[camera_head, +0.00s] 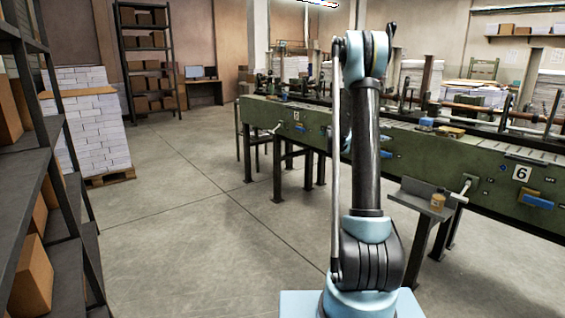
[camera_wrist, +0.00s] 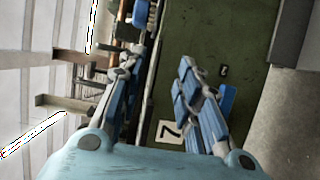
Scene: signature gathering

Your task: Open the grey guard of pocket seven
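In the wrist view, a white plate marked 7 (camera_wrist: 170,132) is on the dark green machine side (camera_wrist: 190,28), turned sideways in the picture. My gripper (camera_wrist: 157,66) is open, its two blue-and-grey fingers apart, with nothing seen between them. The machine side and its top edge lie beyond the fingers. A blue part (camera_wrist: 227,97) shows just beyond the right finger, partly covered by it. I cannot pick out the grey guard of pocket seven for certain. In the head view my arm covers part of the machine, and my gripper cannot be made out there.
The long green machine also carries a plate marked 6 (camera_head: 522,173), with a blue handle (camera_head: 538,202) below it. A small grey side shelf (camera_head: 415,200) holds a yellowish jar (camera_head: 438,201). A dark rack (camera_head: 45,200) stands at left; the floor between is clear.

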